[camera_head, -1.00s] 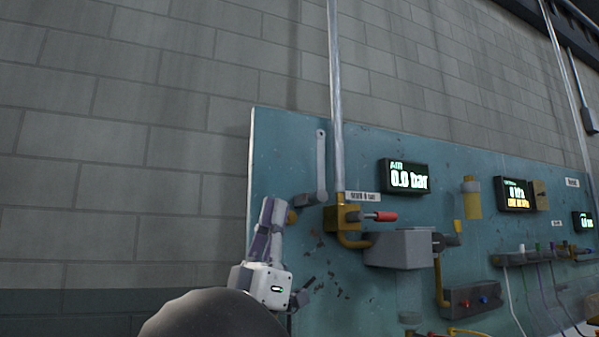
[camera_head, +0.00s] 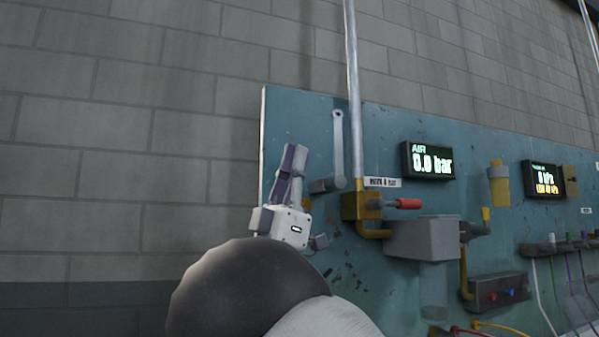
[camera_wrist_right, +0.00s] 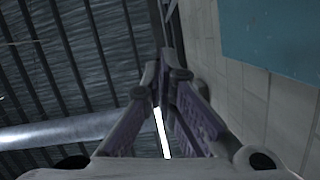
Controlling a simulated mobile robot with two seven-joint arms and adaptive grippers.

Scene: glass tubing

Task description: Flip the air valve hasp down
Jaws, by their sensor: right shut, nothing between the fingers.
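The hasp (camera_head: 338,145) is a long, thin grey bar with a hole at its top end. It stands upright on the teal panel, with a dark cylindrical pivot (camera_head: 325,186) at its lower end. The air valve (camera_head: 362,205) is a brass-coloured body on the vertical pipe, with a red handle (camera_head: 403,204) pointing right. My right gripper (camera_head: 294,152) points up, left of the hasp and apart from it in the picture. Its fingers are shut and empty, also in the right wrist view (camera_wrist_right: 166,80). My left gripper is not in view.
The teal panel (camera_head: 300,112) has its left edge near my right gripper. The vertical pipe (camera_head: 352,50) rises right of the hasp. An AIR display (camera_head: 428,161) reads 0.0 bar. A grey box (camera_head: 423,238) juts out lower right. Bare brick wall lies left.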

